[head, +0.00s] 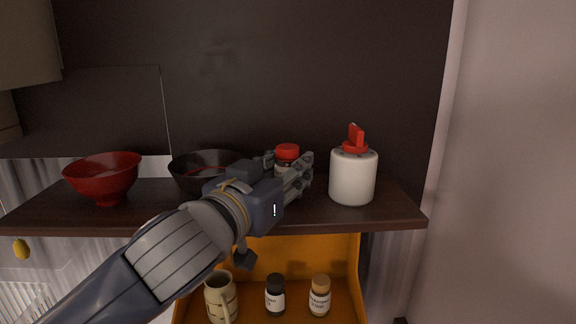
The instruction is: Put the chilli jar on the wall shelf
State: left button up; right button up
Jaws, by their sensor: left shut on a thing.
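A small jar with a red lid (287,153), which looks like the chilli jar, stands upright at the dark wall shelf (390,213). My left gripper (288,170) reaches in from the left and is shut on this jar, with its fingers around the body. The jar's lower part is hidden by the gripper, so I cannot tell whether its base touches the shelf. My right gripper is not in view.
A white canister with a red top (352,176) stands right of the jar. A dark bowl (200,168) and a red bowl (106,176) stand to the left. Below, an orange compartment (300,257) holds a mug (219,297), a black-capped jar (275,296) and an orange-capped jar (320,297).

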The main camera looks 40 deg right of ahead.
pick_arm(q)
jog(key=shift+f, duration=0.15)
jog(key=o, duration=0.8)
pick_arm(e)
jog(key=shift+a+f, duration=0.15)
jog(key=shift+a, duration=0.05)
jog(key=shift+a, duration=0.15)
pick_arm(q)
jog(key=shift+r, duration=0.35)
jog(key=b+v, duration=0.2)
jog(key=v, duration=0.4)
jog(key=b+v, duration=0.2)
jog(key=v, duration=0.4)
jog(key=shift+f, duration=0.2)
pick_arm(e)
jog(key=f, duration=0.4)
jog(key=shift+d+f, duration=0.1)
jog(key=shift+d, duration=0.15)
